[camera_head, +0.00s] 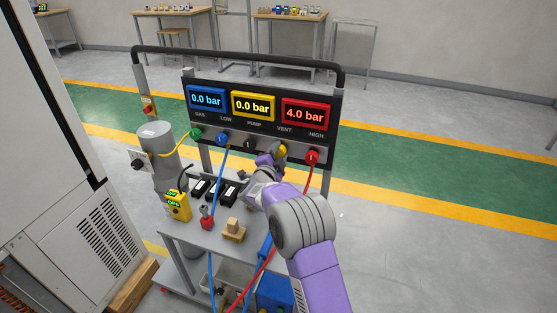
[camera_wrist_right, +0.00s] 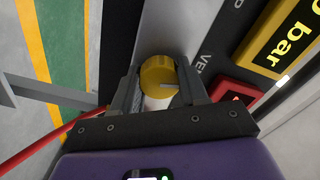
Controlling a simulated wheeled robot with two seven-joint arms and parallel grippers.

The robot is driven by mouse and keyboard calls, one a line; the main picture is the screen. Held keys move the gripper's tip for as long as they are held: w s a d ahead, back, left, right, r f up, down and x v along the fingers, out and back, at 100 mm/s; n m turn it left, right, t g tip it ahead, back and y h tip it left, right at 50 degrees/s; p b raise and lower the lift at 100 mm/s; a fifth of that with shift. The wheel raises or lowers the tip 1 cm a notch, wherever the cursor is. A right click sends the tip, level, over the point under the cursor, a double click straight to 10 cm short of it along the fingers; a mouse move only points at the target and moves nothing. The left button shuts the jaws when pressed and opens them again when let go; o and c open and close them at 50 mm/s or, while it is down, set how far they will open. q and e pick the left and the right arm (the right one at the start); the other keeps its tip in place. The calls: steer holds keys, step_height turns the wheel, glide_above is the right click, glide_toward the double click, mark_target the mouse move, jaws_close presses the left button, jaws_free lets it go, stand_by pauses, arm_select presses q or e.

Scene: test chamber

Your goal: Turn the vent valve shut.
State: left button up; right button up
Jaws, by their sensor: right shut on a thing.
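The vent valve is a yellow round knob (camera_wrist_right: 158,72) between my right gripper's fingers in the right wrist view, with a pale mark on its face. In the head view the yellow knob (camera_head: 282,150) shows in part below the VENT label on the panel (camera_head: 262,125). My right gripper (camera_head: 272,156) reaches the panel from the front and is shut on this knob; its fingers also show in the right wrist view (camera_wrist_right: 157,90), one on each side. The gripper partly hides the knob in the head view. My left gripper is not in view.
Displays read 0.0 bar on blue (camera_head: 206,100), 0.0 bar on yellow (camera_head: 253,105) and 4.0 bar on red (camera_head: 306,114). A red fitting with a red hose (camera_head: 312,157) sits right of the knob. Black blocks and a yellow box (camera_head: 177,206) stand on the cart (camera_head: 190,236).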

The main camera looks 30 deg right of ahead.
steer(key=shift+m, duration=1.5)
steer(key=o, duration=1.1)
steer(key=shift+c, duration=0.2)
steer(key=p+v, duration=0.1)
steer(key=v, duration=0.6)
steer(key=shift+s+a, duration=0.2)
